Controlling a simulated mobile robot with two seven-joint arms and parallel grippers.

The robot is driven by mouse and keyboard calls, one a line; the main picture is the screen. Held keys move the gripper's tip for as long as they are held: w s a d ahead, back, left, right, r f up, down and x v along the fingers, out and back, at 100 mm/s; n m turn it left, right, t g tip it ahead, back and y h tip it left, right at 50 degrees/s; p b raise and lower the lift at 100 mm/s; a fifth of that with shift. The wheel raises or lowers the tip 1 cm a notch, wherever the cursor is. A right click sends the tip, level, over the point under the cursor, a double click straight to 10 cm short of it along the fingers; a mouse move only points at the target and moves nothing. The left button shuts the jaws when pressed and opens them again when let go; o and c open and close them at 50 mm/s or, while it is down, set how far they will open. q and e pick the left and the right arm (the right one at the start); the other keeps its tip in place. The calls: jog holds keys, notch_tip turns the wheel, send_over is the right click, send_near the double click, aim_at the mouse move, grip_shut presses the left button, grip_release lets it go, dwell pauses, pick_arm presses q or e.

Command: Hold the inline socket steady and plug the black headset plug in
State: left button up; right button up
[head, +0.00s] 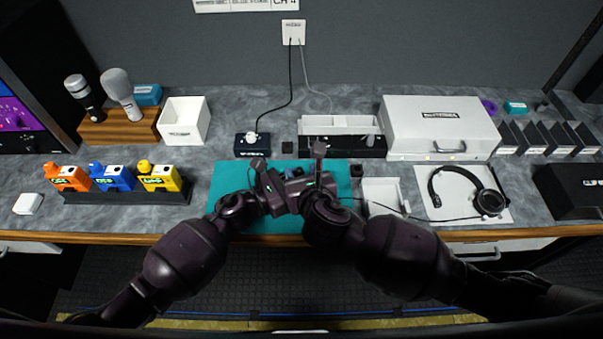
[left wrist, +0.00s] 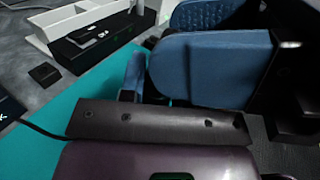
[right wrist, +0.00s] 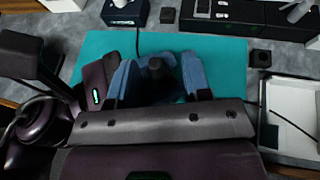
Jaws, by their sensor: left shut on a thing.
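My left gripper (head: 268,190) and my right gripper (head: 312,186) are close together over the teal mat (head: 230,178). The left gripper's blue fingers show large in the left wrist view (left wrist: 180,70). It is shut on the inline socket, which is mostly hidden; a thin black cable (left wrist: 35,130) runs towards it. In the right wrist view, a dark rounded thing (right wrist: 155,68) shows between the blue fingers of my right gripper (right wrist: 160,82). I cannot tell whether the fingers press on it. The black headset plug cannot be made out. The headset (head: 470,190) lies on a pale pad at the right.
A small black box (head: 252,145) with a cable stands behind the mat. A white tray (head: 382,190) is right of the mat and a white case (head: 440,122) stands behind. Orange, blue and yellow bottles stand in a black rack (head: 125,196) at left.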

pick_arm(q)
jog(key=shift+d, duration=0.1)
pick_arm(e)
jog(key=shift+s+a, duration=0.15)
jog(key=v, duration=1.1)
jog(key=shift+s+d+r, duration=0.15)
jog(key=shift+s+d, duration=0.15)
pick_arm(q)
jog(key=o, duration=1)
